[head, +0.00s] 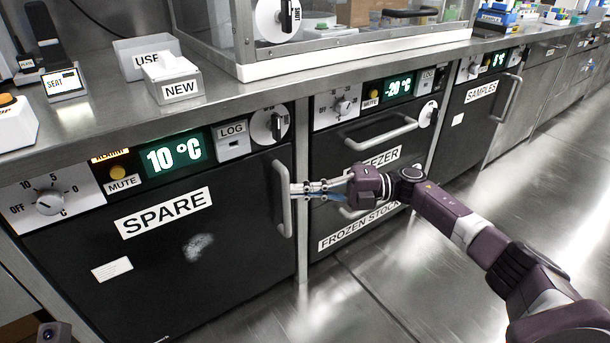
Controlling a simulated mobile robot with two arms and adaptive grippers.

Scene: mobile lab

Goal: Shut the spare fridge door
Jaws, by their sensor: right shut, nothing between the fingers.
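The spare fridge door (150,255) is black, with a white SPARE label (164,212) and a vertical metal handle (283,200) at its right edge. It looks flush or nearly flush with its frame; I cannot tell if a thin gap is left. My right gripper (298,189) is shut and empty. Its fingertips point left, close beside the handle; I cannot tell if they touch it.
Above the door are a 10 °C display (173,156), a lit alarm sign (110,155), a dial (48,202) and a knob (269,125). The freezer (335,215) stands right of it, its handles near my arm. The floor (410,290) in front is clear.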

